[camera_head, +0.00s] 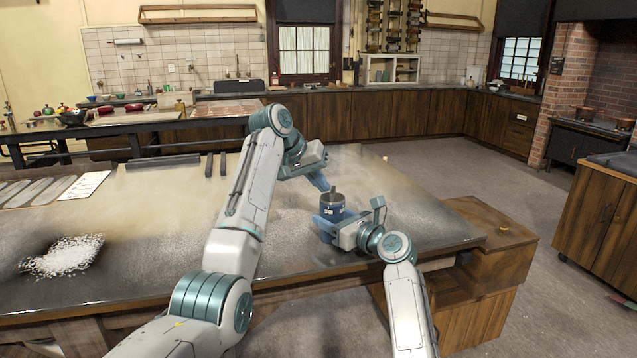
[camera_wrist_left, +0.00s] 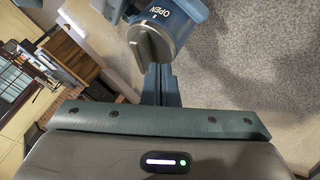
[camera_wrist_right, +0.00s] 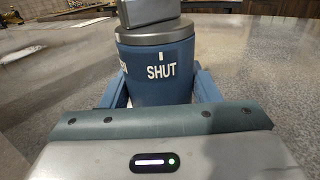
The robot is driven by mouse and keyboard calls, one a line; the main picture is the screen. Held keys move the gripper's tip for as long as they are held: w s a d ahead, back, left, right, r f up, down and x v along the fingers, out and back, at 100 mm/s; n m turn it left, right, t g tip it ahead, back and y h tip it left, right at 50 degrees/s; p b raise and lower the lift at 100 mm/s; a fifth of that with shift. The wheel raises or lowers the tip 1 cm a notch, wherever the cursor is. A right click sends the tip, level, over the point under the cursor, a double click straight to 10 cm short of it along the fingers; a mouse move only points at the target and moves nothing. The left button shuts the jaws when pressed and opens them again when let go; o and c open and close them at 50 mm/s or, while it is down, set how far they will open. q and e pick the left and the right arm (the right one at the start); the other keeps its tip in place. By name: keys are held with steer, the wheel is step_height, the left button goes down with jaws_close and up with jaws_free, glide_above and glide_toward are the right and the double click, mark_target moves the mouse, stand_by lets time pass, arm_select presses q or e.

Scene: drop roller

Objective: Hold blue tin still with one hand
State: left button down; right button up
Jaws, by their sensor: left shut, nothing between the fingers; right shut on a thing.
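The blue tin (camera_head: 331,210) stands upright near the right end of the table; it has a grey lid and a grey knob on top. My right gripper (camera_head: 328,227) is shut on the tin's sides, low down. In the right wrist view the tin (camera_wrist_right: 160,85) shows a "SHUT" label between the two fingers. My left gripper (camera_head: 320,184) is shut and empty, just beside the knob at the tin's top. In the left wrist view its closed fingers (camera_wrist_left: 160,75) point at the grey knob (camera_wrist_left: 150,45), and an "OPEN" label shows; whether they touch is unclear.
The table (camera_head: 150,235) is bare around the tin. A white speckled patch (camera_head: 65,257) lies at its left, with flat sheets (camera_head: 85,187) and dark bars behind. A wooden cabinet (camera_head: 490,225) adjoins the table's right end.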

arm_select(q)
steer(key=shift+w+d+m+g, duration=0.1)
steer(key=shift+d+m+g, duration=0.2)
steer(key=shift+d+m, duration=0.25)
steer(key=shift+d, duration=0.1)
steer(key=shift+s+a, duration=0.25)
steer(key=shift+s, duration=0.5)
steer(key=s+a+r, duration=0.1)
steer(key=a+r, duration=0.7)
steer(key=a, duration=0.1)
steer(key=shift+a, duration=0.3)
arm_select(e)
steer(key=shift+f, duration=0.1)
arm_select(q)
steer(key=shift+r, duration=0.1)
